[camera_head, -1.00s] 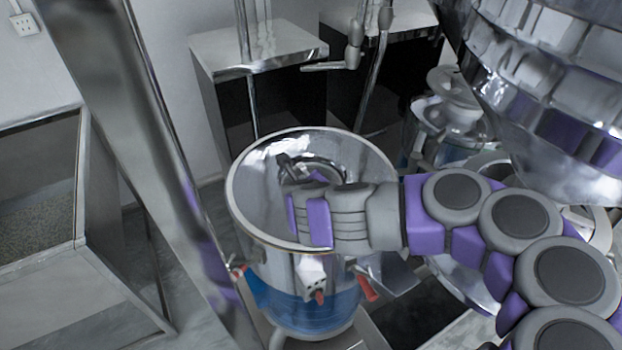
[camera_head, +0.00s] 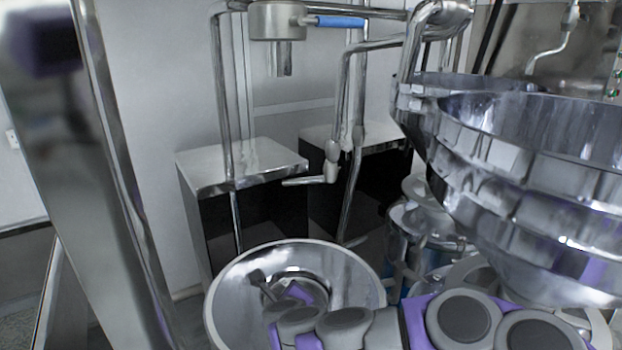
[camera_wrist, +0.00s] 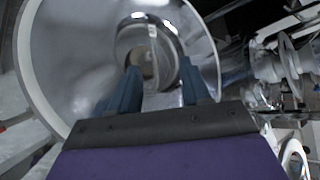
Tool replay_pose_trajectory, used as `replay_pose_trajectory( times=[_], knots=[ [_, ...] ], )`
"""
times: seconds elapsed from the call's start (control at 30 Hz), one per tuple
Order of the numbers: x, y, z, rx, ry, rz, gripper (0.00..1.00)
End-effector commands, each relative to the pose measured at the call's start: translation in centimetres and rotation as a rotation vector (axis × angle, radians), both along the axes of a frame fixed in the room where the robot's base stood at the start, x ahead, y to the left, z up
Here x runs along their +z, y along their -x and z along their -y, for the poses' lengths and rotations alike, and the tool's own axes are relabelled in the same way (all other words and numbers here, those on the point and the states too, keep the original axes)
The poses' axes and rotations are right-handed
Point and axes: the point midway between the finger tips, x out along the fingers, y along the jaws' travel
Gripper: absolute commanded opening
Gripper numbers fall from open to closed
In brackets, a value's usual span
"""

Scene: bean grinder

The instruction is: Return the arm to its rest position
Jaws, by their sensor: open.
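My gripper (camera_head: 268,284) hangs at the end of my grey and purple arm, over the mouth of a round steel vessel (camera_head: 228,300). My arm reaches in from the lower right of the head view. In the wrist view my gripper's two dark blue fingers (camera_wrist: 162,78) stand apart with nothing between them. They point toward the shiny inside of the vessel (camera_wrist: 70,45), where a round opening shows at the bottom. I cannot tell whether the fingers are below the rim. The vessel's lower body is out of the head view.
A large faceted steel hopper (camera_head: 520,160) stands close above my arm on the right. A steel post (camera_head: 110,150) rises at the left. Behind are metal-topped dark cabinets (camera_head: 240,165), pipes and a small canister (camera_head: 425,235). The floor left of the vessel looks open.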

Motion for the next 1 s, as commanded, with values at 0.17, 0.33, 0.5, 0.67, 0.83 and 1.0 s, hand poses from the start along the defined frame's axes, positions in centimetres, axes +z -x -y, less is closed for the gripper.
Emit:
replay_pose_trajectory(
  times=[0.17, 0.33, 0.5, 0.67, 0.83, 1.0],
  knots=[
    [6.2, 0.3, -2.5, 0.297, 0.077, 0.168, 0.47],
    [9.8, 3.4, -4.7, 0.62, 0.245, 0.303, 0.47],
    [10.2, 7.9, -5.2, 0.937, 0.468, 0.368, 0.47],
    [7.9, 12.8, -3.3, 1.226, 0.698, 0.342, 0.47],
    [3.9, 18.3, 1.5, 1.517, 0.914, 0.203, 0.47],
    [0.4, 24.5, 8.9, 1.782, 1.044, -0.049, 0.47]
  ],
)
